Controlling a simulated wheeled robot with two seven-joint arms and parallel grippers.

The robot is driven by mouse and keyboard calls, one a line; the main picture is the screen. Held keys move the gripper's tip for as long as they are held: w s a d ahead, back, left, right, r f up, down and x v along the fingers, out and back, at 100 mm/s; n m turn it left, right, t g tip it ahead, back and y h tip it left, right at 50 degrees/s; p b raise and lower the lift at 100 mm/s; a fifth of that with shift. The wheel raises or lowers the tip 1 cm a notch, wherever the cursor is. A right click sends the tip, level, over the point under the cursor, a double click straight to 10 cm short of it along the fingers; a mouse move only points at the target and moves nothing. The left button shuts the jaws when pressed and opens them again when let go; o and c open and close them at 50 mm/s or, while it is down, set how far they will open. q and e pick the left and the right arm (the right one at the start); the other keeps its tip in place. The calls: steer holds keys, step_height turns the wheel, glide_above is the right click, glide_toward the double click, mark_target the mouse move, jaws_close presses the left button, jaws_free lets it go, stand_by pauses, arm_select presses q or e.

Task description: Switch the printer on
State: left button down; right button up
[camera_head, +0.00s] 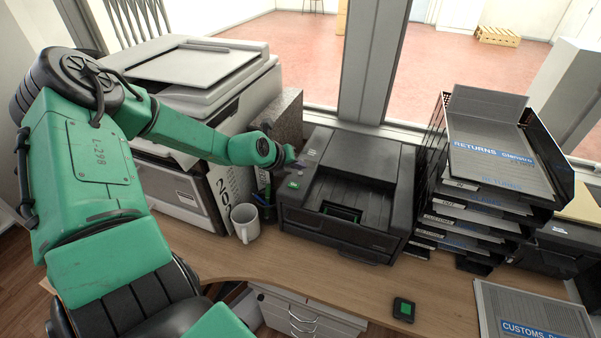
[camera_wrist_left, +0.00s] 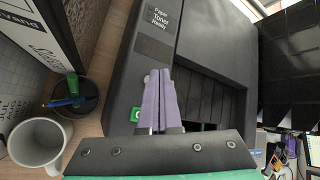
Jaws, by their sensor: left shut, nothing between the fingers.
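The black printer (camera_head: 345,170) stands at the middle of the counter. In the wrist view its top (camera_wrist_left: 215,40) carries a label panel reading Paper, Toner, Ready (camera_wrist_left: 160,18) and a dark blank panel (camera_wrist_left: 155,47). A green button (camera_head: 293,185) is on its left front top; it shows in the wrist view (camera_wrist_left: 135,114) just left of my fingers. My left gripper (camera_head: 301,163) is shut and empty, its purple-grey fingertips (camera_wrist_left: 158,73) over the printer's left control strip, beyond the green button. I cannot tell whether they touch the surface. My right gripper is not in view.
A white mug (camera_head: 245,222) and a pen cup (camera_head: 264,203) stand close left of the printer. A large copier (camera_head: 180,120) is behind my left arm. Stacked letter trays (camera_head: 470,215) stand right. A small dark device (camera_head: 403,309) lies in front; the counter around it is clear.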

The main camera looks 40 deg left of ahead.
mark_target(298, 177)
arm_select(q)
steer(key=shift+f, duration=0.1)
stand_by(0.4)
steer(key=shift+f+b, duration=0.35)
steer(key=shift+b, duration=0.15)
steer(key=shift+f, duration=0.2)
steer(key=shift+r+p, duration=0.35)
steer(key=shift+r, duration=0.35)
step_height(298, 177, up, 6)
steer(key=p, duration=0.5)
